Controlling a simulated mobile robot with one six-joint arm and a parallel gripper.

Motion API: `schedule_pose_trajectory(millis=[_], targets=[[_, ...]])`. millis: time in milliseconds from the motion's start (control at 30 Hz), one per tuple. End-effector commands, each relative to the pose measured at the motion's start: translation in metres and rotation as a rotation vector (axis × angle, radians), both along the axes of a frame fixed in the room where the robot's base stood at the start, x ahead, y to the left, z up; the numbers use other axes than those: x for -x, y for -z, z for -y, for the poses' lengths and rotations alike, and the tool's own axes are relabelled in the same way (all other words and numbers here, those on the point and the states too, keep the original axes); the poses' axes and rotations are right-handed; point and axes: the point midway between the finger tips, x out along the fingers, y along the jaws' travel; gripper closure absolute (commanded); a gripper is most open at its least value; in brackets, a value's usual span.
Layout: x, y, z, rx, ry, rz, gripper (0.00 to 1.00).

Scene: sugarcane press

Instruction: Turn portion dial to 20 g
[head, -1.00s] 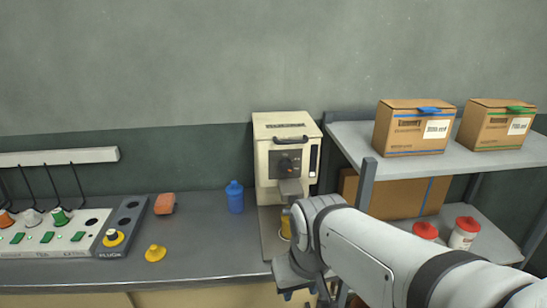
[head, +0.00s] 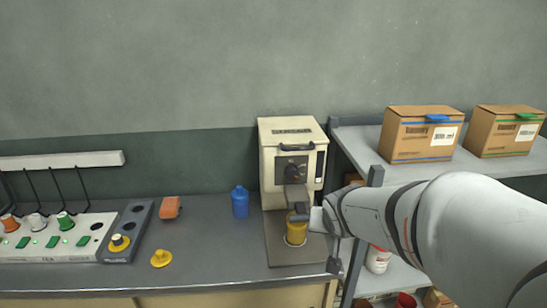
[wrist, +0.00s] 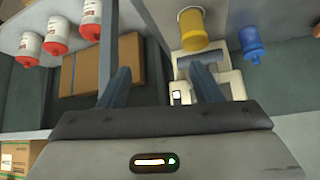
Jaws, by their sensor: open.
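The cream machine (head: 283,140) stands on the counter at centre right in the head view. Its round dark dial (head: 292,173) is on the dark front panel; the setting is too small to read. In the wrist view the machine (wrist: 232,84) appears upside down, partly behind a finger. A yellow cup (head: 296,235) stands on the machine's base below the spout; it also shows in the wrist view (wrist: 193,27). My gripper (wrist: 160,78) is open and empty, in front of the machine. In the head view it is low and right of the dial, not touching it.
A blue bottle (head: 240,202) stands left of the machine. A shelf (head: 365,145) with cartons (head: 420,135) and red-lidded jars (head: 378,260) is close on the right. A yellow knob-like piece (head: 161,258), an orange block (head: 170,208) and a control panel (head: 60,240) lie further left.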

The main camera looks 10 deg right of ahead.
Motion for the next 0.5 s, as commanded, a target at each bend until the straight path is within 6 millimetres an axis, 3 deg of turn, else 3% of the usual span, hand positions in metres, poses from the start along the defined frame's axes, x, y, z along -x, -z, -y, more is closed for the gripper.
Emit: schedule_pose_trajectory(millis=[33,200,333,500], targets=[[-0.026,-0.006,0.007,-0.024,0.017,0.073,0.42],[-0.099,-0.021,0.012,-0.174,0.018,0.337,0.42],[-0.132,-0.026,0.001,-0.351,-0.034,0.457,0.42],[-0.150,-0.028,-0.013,-0.535,-0.093,0.525,0.42]])
